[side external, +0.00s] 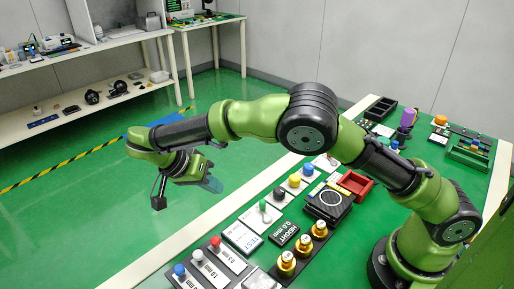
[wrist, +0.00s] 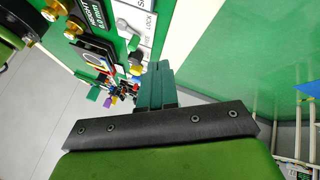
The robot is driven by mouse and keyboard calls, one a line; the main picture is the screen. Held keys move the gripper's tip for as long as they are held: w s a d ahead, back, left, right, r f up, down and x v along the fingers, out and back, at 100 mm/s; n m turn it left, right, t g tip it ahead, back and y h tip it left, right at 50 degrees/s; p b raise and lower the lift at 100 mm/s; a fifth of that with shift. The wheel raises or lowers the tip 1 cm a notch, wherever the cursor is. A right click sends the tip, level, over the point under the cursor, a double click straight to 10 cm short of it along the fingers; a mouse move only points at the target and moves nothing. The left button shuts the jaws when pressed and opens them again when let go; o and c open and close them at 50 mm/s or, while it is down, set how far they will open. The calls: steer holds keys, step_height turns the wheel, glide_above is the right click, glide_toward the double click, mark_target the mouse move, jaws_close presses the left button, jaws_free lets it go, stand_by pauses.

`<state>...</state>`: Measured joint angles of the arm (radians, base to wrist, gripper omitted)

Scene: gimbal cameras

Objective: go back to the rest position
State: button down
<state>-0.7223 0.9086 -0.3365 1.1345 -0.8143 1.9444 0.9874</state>
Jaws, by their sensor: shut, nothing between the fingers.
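My green arm reaches left across the table (side external: 226,208) in the side view. My gripper (side external: 213,184) is held in the air by the table's left edge, apart from everything on it. In the wrist view its teal fingers (wrist: 155,85) lie together, shut and empty. A dark bracket hangs beside the gripper in the side view.
A control panel with coloured knobs (side external: 216,242) and several gold-topped posts (side external: 287,262) stands in front. A red tray (side external: 355,184) and a purple cylinder (side external: 408,117) are further right. The green floor (side external: 100,225) to the left is clear. Shelves (side external: 90,100) stand at the back.

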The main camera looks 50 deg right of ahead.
steer(key=shift+v, duration=0.85)
steer(key=s+d+r+n+t+y, duration=0.4)
steer(key=s+d+r, duration=0.3)
steer(key=s, duration=0.3)
steer(key=s+d+r+n+t+y, duration=0.5)
steer(key=s+d+r, duration=0.2)
steer(key=s, duration=0.3)
steer(key=shift+d, duration=0.35)
